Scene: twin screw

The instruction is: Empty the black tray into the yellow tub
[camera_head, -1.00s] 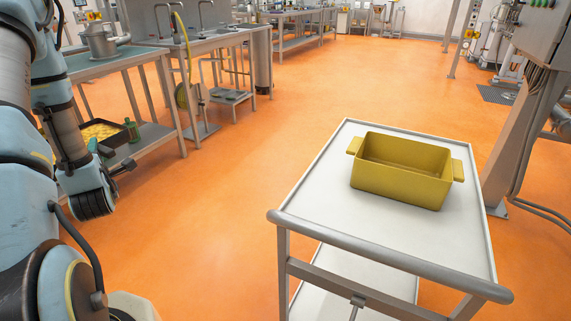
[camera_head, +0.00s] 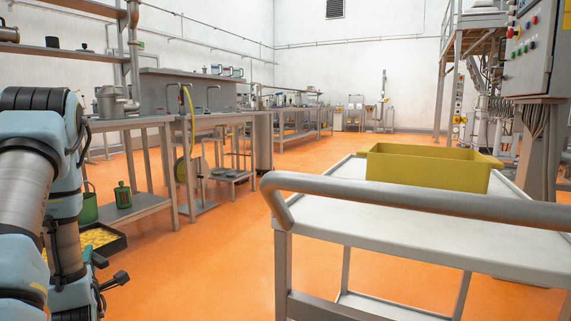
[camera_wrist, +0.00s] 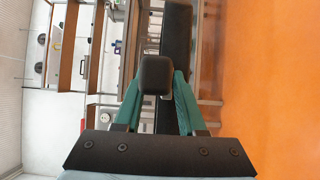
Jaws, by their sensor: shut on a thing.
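The black tray (camera_head: 119,244) is at the lower left of the head view, beside my arm, with yellow pieces (camera_head: 97,237) in it. My arm hides part of it. In the wrist view the tray (camera_wrist: 178,35) is a dark strip seen edge-on, and its contents do not show. My gripper (camera_wrist: 155,76) is shut on the tray at its near side and holds it off the floor, about level. The yellow tub (camera_head: 428,168) stands upright on the pale trolley at the right, well away from the tray. Its inside is mostly hidden from this low view.
The trolley (camera_head: 420,232) has a thick grey rail (camera_head: 420,202) along its near edge. Steel benches (camera_head: 150,203) stand at the left, with a green bottle (camera_head: 123,195) on a lower shelf. Orange floor (camera_head: 235,245) lies open between benches and trolley. A control cabinet stands at right.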

